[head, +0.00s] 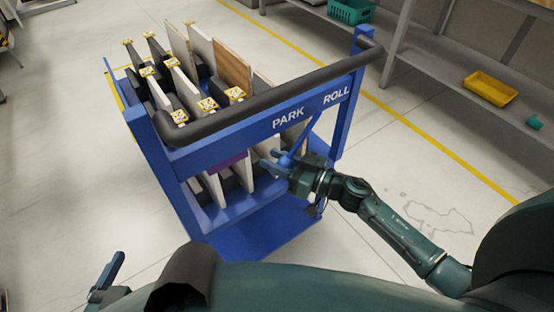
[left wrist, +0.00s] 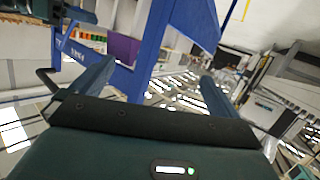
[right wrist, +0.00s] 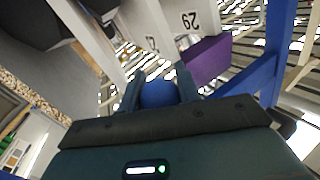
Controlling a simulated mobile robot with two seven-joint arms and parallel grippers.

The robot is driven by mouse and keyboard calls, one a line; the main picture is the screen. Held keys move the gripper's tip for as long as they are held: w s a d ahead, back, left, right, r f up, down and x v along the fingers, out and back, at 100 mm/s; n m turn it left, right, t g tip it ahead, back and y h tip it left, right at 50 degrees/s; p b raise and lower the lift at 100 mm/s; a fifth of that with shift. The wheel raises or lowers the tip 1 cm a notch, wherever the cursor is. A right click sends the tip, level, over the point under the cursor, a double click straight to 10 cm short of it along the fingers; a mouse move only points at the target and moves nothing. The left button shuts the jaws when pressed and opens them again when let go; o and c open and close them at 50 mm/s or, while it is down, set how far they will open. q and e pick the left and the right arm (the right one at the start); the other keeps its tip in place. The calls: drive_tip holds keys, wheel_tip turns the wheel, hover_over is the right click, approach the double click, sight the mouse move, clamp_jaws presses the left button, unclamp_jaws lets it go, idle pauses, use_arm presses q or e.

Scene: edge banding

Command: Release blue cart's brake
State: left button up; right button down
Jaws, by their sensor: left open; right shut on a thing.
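The blue cart (head: 190,155) stands in front of me, with a black push handle and a front bar (head: 335,97) marked PARK and ROLL. My left gripper (head: 112,272) is low at the left, apart from the cart. Its fingers are open and empty in the left wrist view (left wrist: 155,88).
Upright panels (head: 233,67) and posts with yellow-patterned tops fill the cart. A purple block (right wrist: 207,60) is close to the right gripper. A shelf at the right holds a yellow bin (head: 490,88) and a green crate (head: 351,10). The floor right of the cart is clear.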

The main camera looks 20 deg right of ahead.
drive_tip(key=shift+d, duration=0.1)
drive_tip(key=shift+w+d+f+n+p, duration=0.25)
drive_tip(key=shift+d+f+n+p, duration=0.15)
drive_tip(key=shift+d+n+p, duration=0.25)
use_arm(q)
drive_tip(key=d+g+p, duration=0.1)
drive_tip(key=p, duration=0.3)
drive_tip(key=w+d+g+p, duration=0.1)
drive_tip(key=p, duration=0.3)
drive_tip(key=shift+w+d+r+g, duration=0.1)
drive_tip(key=shift+w+d+g, duration=0.2)
drive_tip(key=shift+g, duration=0.1)
use_arm(e)
drive_tip(key=w+d+n+h, duration=0.2)
drive_tip(key=d+n+h, duration=0.1)
drive_tip(key=d, duration=0.4)
drive_tip(key=w+d+f+n+g+h, duration=0.1)
drive_tip(key=w+d+n+h, duration=0.2)
drive_tip(key=d+n, duration=0.3)
drive_tip(key=shift+d, duration=0.75)
use_arm(q)
drive_tip(key=shift+s, duration=0.1)
use_arm(e)
drive_tip(key=shift+w, duration=0.15)
